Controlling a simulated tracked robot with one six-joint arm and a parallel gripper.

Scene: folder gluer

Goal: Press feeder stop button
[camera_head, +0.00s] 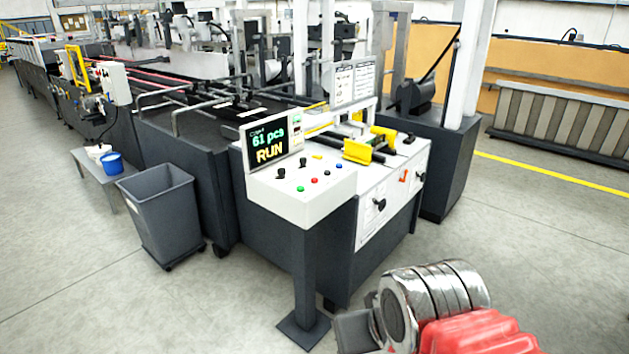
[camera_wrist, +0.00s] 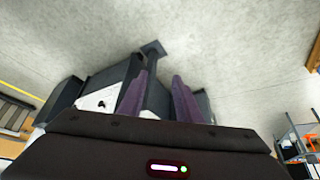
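The control console (camera_head: 315,205) stands on a dark pedestal at the front of the machine in the head view. Labels on the buttons are too small to read. The display (camera_head: 271,139) reads "61 pcs" and "RUN". In the wrist view my gripper (camera_wrist: 160,75) has two purple fingers spread apart with nothing between them. The pedestal foot (camera_wrist: 153,48) shows beyond them. The fingers do not show in the head view; the buttons cannot be made out in the wrist view.
A grey bin (camera_head: 158,215) and a low table with a blue bucket (camera_head: 112,163) stand left of the console. The floor in front is clear.

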